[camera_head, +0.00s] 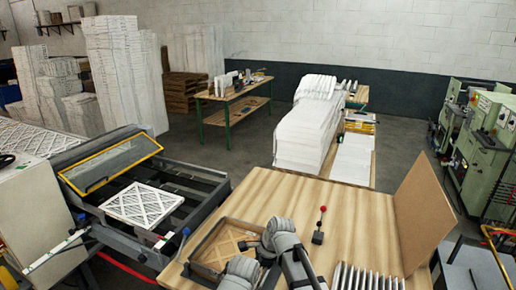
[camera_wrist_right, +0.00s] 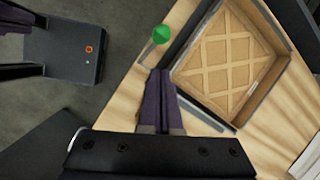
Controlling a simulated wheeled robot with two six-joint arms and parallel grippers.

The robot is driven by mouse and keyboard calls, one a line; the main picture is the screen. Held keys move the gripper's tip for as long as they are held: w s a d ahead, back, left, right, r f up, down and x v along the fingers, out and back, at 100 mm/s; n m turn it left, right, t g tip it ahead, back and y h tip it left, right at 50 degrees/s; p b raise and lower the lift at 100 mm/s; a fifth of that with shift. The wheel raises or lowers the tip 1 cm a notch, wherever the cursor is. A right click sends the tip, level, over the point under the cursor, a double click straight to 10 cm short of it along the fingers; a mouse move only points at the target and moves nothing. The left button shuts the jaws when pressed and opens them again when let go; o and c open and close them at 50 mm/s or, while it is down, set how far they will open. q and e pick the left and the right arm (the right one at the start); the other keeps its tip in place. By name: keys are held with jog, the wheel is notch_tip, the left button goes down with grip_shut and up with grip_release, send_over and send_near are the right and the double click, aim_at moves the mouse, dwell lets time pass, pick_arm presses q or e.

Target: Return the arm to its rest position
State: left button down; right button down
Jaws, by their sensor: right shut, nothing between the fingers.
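My right gripper (camera_wrist_right: 160,76) shows in the right wrist view with its two dark fingers together and nothing between them. It is over the left edge of the wooden table, beside a tray holding a tan lattice-faced filter (camera_wrist_right: 232,62). A green knob (camera_wrist_right: 161,34) stands just beyond the fingertips. In the head view a grey arm of mine (camera_head: 285,240) reaches in from the bottom, over the table and right of the filter (camera_head: 226,246). Its fingertips cannot be made out there. My left gripper is in neither view.
The wooden table (camera_head: 330,205) has clear room at its middle. A red-knobbed lever (camera_head: 319,226), upright grey slats (camera_head: 368,277) and a brown board (camera_head: 423,215) stand on it. A machine with a white filter (camera_head: 142,205) is at left; green machines (camera_head: 483,140) are at right.

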jog(key=s+d+f+n+h, duration=0.1)
jog(key=s+d+n+h, duration=0.1)
jog(key=s+d+n, duration=0.5)
jog(key=s+d+f+n+h, duration=0.15)
jog(key=s+d+n, duration=0.25)
jog(key=d+n, duration=0.7)
jog(key=s+a+f+b, duration=0.1)
jog(key=a+f+b, duration=0.2)
jog(key=f+b, duration=0.3)
jog(key=s+a+f+n+g+h+b, duration=0.1)
jog(key=s+a+f+b, duration=0.1)
jog(key=f+b, duration=0.4)
jog(key=s+a+f+h+b, duration=0.1)
jog(key=s+a+f+b, duration=0.1)
jog(key=a+f+b, duration=0.2)
notch_tip(320, 180, down, 3)
jog(key=b, duration=0.4)
jog(key=shift+s+a+n, duration=0.25)
jog(key=shift+n, duration=0.15)
jog(key=shift+r, duration=0.1)
